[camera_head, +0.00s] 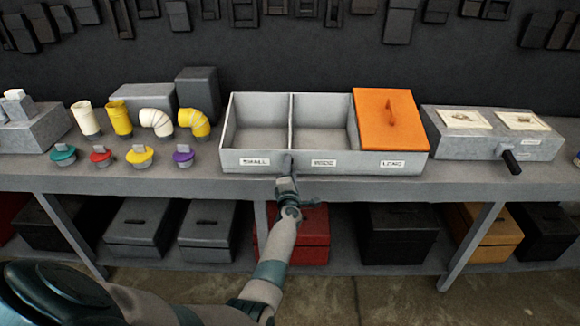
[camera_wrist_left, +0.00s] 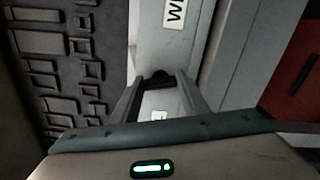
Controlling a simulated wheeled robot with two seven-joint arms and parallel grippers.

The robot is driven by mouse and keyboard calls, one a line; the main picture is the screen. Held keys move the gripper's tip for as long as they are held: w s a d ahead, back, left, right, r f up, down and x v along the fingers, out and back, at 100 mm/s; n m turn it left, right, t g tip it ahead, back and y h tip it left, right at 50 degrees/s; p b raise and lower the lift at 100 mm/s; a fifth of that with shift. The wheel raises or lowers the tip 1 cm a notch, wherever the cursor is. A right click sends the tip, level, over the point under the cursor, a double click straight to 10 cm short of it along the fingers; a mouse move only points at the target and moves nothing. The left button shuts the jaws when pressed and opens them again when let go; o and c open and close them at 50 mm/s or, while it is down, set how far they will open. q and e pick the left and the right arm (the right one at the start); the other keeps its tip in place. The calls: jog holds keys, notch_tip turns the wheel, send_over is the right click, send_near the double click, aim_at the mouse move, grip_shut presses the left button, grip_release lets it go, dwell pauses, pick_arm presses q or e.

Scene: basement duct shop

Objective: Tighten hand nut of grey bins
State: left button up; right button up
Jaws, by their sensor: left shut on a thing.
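The grey bins (camera_head: 255,162) stand on the bench as one box with compartments labelled SMALL, WIDE and LONG. The first two are open and look empty; an orange lid (camera_head: 388,135) covers the LONG one. My left gripper (camera_head: 288,178) reaches up to the front wall, between the SMALL and WIDE labels. In the left wrist view, its fingers close around a small dark hand nut (camera_wrist_left: 157,76) on the grey front. The fingers hide most of the nut. My right gripper is not in view.
Left of the bins are yellow and white pipe pieces (camera_head: 121,117) and several coloured caps (camera_head: 139,155). A grey box with a black handle (camera_head: 511,160) is at right. Lidded boxes, one red (camera_head: 310,240), fill the lower shelf.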

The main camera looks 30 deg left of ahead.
pick_arm(q)
jog(key=shift+f+m+p, duration=0.1)
jog(key=shift+m+p, duration=0.3)
jog(key=shift+m, duration=1.2)
jog(key=o, duration=1.1)
jog(key=shift+c, duration=0.2)
